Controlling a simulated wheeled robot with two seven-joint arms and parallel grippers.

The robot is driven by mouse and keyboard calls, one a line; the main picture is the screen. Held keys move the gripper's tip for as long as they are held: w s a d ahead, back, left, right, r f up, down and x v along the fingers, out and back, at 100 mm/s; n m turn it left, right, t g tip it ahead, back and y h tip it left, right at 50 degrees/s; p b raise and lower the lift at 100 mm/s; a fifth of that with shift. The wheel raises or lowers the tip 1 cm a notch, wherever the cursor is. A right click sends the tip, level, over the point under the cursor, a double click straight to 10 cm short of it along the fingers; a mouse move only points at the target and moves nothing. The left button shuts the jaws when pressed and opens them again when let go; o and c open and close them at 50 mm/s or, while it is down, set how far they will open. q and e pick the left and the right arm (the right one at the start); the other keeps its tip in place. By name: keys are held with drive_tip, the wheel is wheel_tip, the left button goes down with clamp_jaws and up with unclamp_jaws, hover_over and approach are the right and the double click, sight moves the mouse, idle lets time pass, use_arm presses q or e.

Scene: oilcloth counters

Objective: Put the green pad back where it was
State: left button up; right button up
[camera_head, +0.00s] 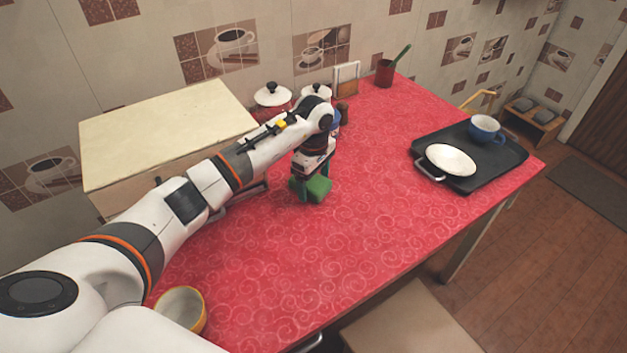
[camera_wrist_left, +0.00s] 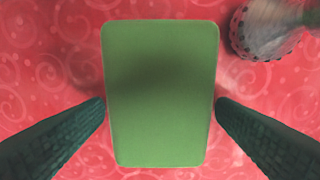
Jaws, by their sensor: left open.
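The green pad (camera_head: 319,188) lies on the red patterned oilcloth counter, under my left gripper (camera_head: 312,190). In the left wrist view the pad (camera_wrist_left: 160,92) is a rounded green block seen from above. The left gripper's two dark green fingers (camera_wrist_left: 160,108) stand on either side of it, open, with the right finger very near its edge and the left one close too. I cannot tell whether either finger touches the pad. My right gripper is in neither view.
A patterned round object (camera_wrist_left: 265,30) stands close beside the pad. A wooden box (camera_head: 165,130) is left, with lidded pots (camera_head: 272,96) behind the arm. A black tray (camera_head: 505,160) holds a white bowl (camera_head: 451,159) and a blue cup (camera_head: 485,128). A yellow bowl (camera_head: 181,307) is near. Mid-counter is clear.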

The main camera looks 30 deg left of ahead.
sight(314, 181)
use_arm(q)
wheel_tip(314, 181, up, 12)
idle(0.4)
drive_tip(key=shift+f, duration=0.15)
